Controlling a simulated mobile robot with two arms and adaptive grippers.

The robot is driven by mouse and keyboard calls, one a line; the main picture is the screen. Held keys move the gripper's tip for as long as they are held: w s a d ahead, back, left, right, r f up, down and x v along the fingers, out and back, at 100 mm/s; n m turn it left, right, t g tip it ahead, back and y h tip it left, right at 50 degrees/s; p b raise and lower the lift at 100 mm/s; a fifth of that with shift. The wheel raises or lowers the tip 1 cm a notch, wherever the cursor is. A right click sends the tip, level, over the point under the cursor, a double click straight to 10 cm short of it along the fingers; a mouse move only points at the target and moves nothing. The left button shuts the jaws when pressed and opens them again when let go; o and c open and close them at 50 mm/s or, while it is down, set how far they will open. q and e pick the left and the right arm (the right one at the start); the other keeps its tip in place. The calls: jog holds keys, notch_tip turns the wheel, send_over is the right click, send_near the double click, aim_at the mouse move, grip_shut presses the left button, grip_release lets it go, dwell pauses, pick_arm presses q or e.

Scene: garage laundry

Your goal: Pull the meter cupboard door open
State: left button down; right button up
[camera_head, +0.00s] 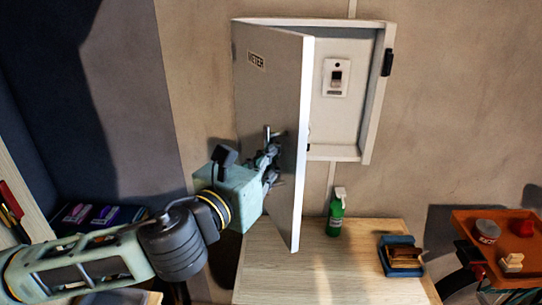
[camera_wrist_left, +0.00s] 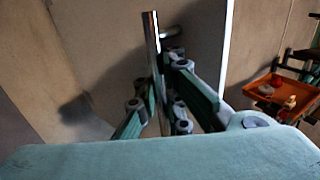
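The white meter cupboard (camera_head: 376,95) hangs on the wall. Its door (camera_head: 278,75), labelled METER, stands wide open, swung out toward me from its left side. The cupboard's inside shows, with a small switch plate (camera_head: 336,77) on its back. My left gripper (camera_head: 270,157) is at the door's outer face, at the metal bar handle (camera_head: 267,132). In the left wrist view the handle (camera_wrist_left: 152,45) runs between the fingers (camera_wrist_left: 160,85), which look closed around it. The fingertips partly hide the handle's lower part. My right gripper is not seen.
A wooden worktop (camera_head: 325,275) lies below the cupboard, under the door's lower edge. On it are a green spray bottle (camera_head: 336,215) and a blue tray (camera_head: 386,268) with a brown brush (camera_head: 404,257). An orange tray (camera_head: 519,262) with small items stands at right.

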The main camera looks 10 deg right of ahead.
pick_arm(q)
jog(key=c, duration=2.5)
grip_release()
jog(key=shift+s+d+f, duration=0.3)
jog(key=shift+d, duration=0.05)
jog(key=shift+o, duration=1.2)
jog(key=o, duration=0.4)
jog(key=shift+s+a+r, duration=0.1)
jog(key=shift+s+r, duration=0.15)
jog(key=shift+s, duration=0.05)
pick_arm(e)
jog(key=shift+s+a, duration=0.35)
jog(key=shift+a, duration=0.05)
pick_arm(q)
jog(key=shift+w, duration=0.15)
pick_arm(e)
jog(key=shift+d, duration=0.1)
